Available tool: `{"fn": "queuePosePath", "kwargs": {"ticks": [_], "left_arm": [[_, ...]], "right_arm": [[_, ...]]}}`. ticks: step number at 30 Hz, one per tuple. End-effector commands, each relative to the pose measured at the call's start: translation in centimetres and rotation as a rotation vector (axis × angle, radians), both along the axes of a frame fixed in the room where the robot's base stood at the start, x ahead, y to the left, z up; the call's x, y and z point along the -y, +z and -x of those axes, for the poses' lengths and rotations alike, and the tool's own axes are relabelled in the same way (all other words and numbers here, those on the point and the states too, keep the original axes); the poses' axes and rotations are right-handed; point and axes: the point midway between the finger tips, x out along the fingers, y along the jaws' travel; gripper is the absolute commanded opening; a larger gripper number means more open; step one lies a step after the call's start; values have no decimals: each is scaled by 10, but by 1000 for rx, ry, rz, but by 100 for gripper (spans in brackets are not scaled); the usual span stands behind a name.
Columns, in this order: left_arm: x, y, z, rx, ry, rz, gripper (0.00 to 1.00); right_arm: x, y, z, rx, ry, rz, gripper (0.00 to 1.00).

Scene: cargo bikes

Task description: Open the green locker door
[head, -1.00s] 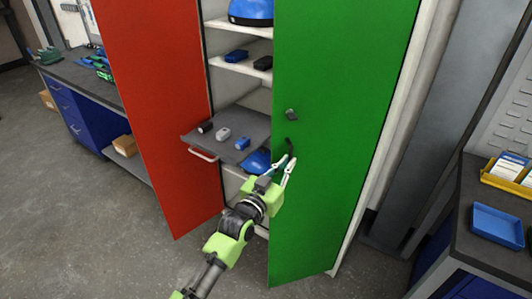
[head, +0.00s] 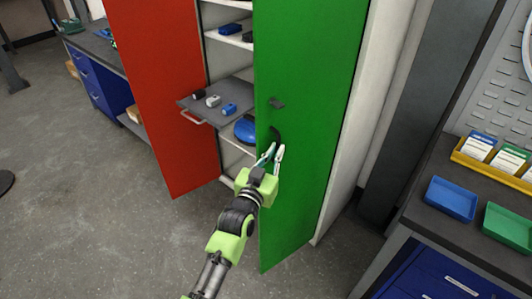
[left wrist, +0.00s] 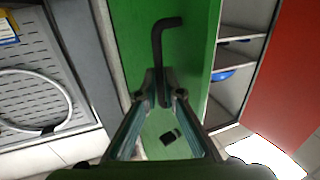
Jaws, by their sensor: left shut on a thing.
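The green locker door (head: 305,110) stands partly open, swung out toward me at the right of the locker. It also fills the middle of the left wrist view (left wrist: 190,45). Its black bent handle (left wrist: 160,40) shows in the left wrist view, with its lower end between my fingers. In the head view the handle (head: 275,134) is just above the fingertips. My left gripper (head: 271,154) is shut on this handle; its fingers also show in the left wrist view (left wrist: 165,92). A small dark lock (head: 277,103) sits on the door above the handle. My right gripper is out of view.
The red door (head: 165,100) stands open on the left. Between the doors are shelves, a grey pull-out tray (head: 240,92) with small items and a blue helmet (head: 245,128). A workbench with a blue bin (head: 451,198) stands right. Grey floor (head: 120,240) is clear in front.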

Motion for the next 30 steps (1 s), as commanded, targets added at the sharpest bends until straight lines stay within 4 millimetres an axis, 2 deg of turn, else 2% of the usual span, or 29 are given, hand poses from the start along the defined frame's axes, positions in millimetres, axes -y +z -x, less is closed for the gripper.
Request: {"fn": "queuePosePath", "kwargs": {"ticks": [1,16,18,19,30], "left_arm": [[11,12,0,18,-11,10,0],[15,12,-1,19,-11,11,0],[15,12,-1,19,-11,11,21],[14,12,-1,18,-11,11,25],[10,6,-1,9,-6,5,25]], "right_arm": [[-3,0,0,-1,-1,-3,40],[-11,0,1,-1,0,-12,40],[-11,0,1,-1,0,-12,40],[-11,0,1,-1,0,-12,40],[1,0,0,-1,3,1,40]]}}
